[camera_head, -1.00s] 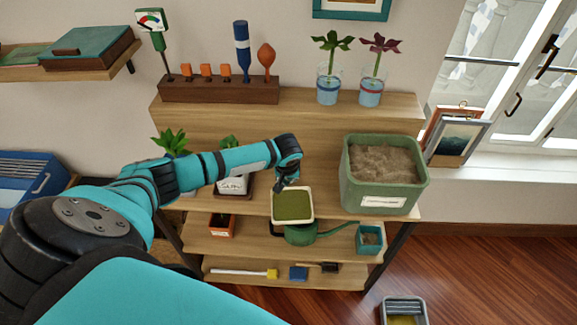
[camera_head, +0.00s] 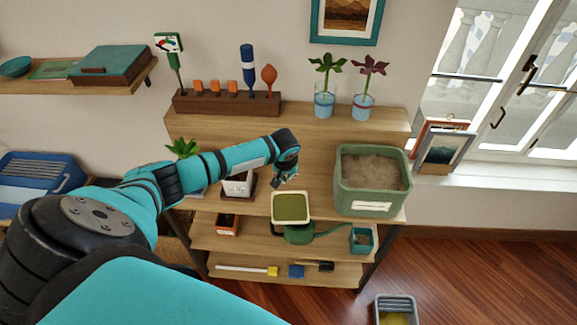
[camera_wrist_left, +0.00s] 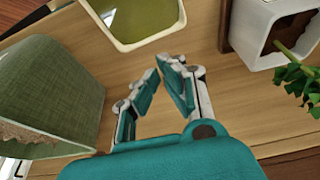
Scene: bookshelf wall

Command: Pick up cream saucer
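The cream saucer (camera_head: 290,207) appears to be the shallow, square, cream-rimmed dish with a green inside. It lies at the front edge of the wooden shelf top, and its rim also shows at the top of the left wrist view (camera_wrist_left: 183,18). My left gripper (camera_head: 284,178) is just behind and above the saucer in the head view, apart from it. In the left wrist view the fingertips (camera_wrist_left: 159,69) come together, with nothing seen between them; the saucer lies beyond them. My right gripper is not in view.
A green bin of soil (camera_head: 372,208) stands right of the saucer. A white pot (camera_head: 238,185) and a plant (camera_head: 184,148) stand left, near my arm. A tool block (camera_head: 225,104) and two glasses with plants (camera_head: 324,106) line the back. Bare wood (camera_head: 318,160) lies between.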

